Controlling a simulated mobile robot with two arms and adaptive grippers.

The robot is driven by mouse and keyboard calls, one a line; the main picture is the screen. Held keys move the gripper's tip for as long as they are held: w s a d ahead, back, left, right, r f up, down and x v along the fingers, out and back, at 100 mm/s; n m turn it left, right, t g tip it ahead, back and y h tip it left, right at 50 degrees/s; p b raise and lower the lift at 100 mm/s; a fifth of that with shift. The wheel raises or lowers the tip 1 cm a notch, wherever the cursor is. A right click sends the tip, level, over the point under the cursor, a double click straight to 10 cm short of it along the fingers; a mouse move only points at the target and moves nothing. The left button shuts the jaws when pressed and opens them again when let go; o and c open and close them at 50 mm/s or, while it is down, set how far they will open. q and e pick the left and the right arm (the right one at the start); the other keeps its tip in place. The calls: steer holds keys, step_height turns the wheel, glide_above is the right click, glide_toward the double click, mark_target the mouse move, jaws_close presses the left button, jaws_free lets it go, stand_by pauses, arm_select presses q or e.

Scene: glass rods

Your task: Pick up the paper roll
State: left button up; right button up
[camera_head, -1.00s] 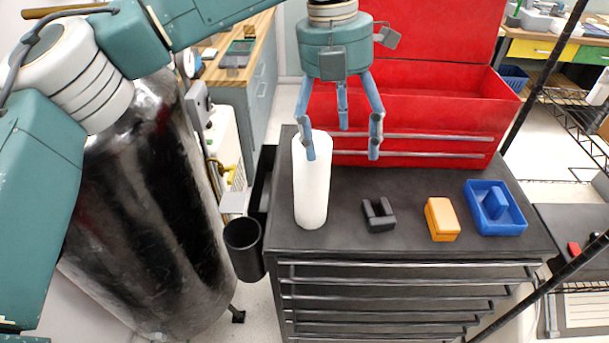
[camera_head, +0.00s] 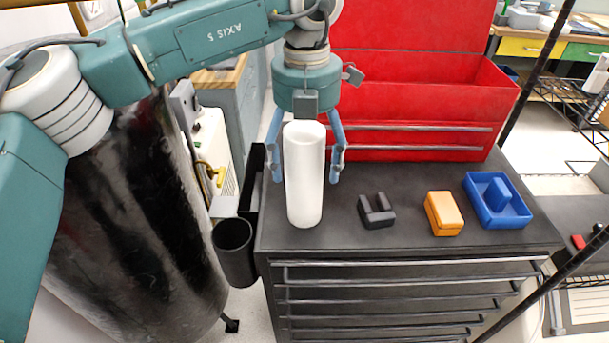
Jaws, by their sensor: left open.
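The white paper roll (camera_head: 304,180) stands upright at the left front of the black cabinet top. My left gripper (camera_head: 306,172) is open, pointing down, just behind the roll. One blue-grey finger shows on each side of the roll, with visible gaps or near contact that I cannot tell apart. The roll hides the middle of the gripper and any third finger. My right gripper is not in view.
A black U-shaped block (camera_head: 376,212), an orange box (camera_head: 443,213) and a blue tray (camera_head: 497,201) stand right of the roll. A red toolbox (camera_head: 410,125) is behind. A black cup (camera_head: 234,252) hangs at the cabinet's left side.

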arm_select(q)
step_height(320, 180, down, 5)
steer(key=shift+w+a+r+p, duration=0.15)
steer(key=shift+r+p, duration=0.05)
steer(key=shift+p, duration=0.45)
steer(key=c, duration=1.3)
